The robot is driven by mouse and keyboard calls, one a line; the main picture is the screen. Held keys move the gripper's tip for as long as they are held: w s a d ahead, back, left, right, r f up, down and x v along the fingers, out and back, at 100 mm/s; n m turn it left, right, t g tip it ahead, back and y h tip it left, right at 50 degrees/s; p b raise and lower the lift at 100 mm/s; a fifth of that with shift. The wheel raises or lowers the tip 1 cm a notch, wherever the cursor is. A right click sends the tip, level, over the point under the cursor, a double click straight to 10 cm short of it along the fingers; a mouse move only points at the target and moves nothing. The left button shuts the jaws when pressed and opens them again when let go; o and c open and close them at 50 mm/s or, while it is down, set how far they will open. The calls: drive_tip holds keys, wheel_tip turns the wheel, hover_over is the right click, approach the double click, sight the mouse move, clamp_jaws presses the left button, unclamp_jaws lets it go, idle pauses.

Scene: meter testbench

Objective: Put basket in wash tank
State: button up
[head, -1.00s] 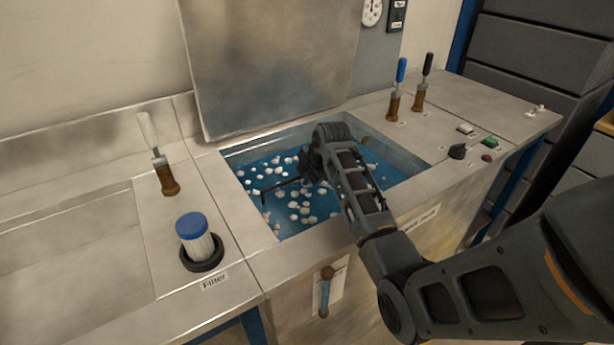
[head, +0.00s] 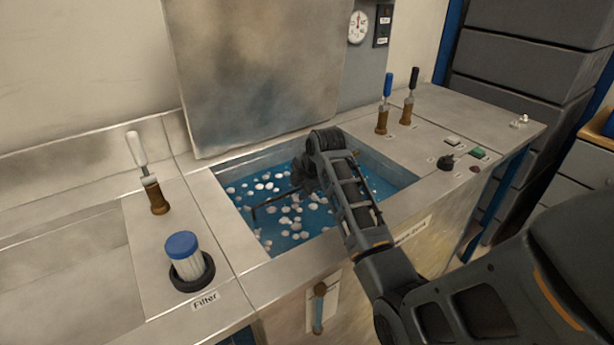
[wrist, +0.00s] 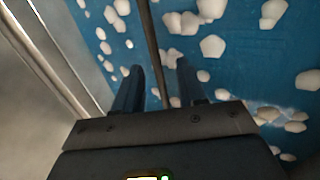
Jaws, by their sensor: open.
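The wash tank (head: 228,190) is an open rectangular metal basin of blue liquid with white foam blobs. My gripper (wrist: 158,72) is over the liquid, fingers pointing down; its two dark fingers stand apart. In the head view my wrist hides most of it. A thin dark rod (wrist: 152,40) runs between and beyond the fingers in the wrist view. It also shows in the head view (head: 272,199), reaching left from the gripper with a bent end. It may be the basket's handle; no basket body is visible, and I cannot tell whether the fingers touch the rod.
A raised metal lid (head: 255,80) stands behind the tank. A blue-capped filter (head: 187,258) and a white-handled lever (head: 145,172) are on the left. Blue (head: 384,105) and black (head: 408,98) levers stand at the back right, with buttons (head: 478,153) farther right.

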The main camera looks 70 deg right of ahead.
drive_tip(key=v, duration=0.8)
drive_tip(key=shift+a+r, duration=0.15)
drive_tip(key=shift+r, duration=0.25)
drive_tip(key=shift+s, duration=0.1)
drive_tip(key=shift+c, duration=0.5)
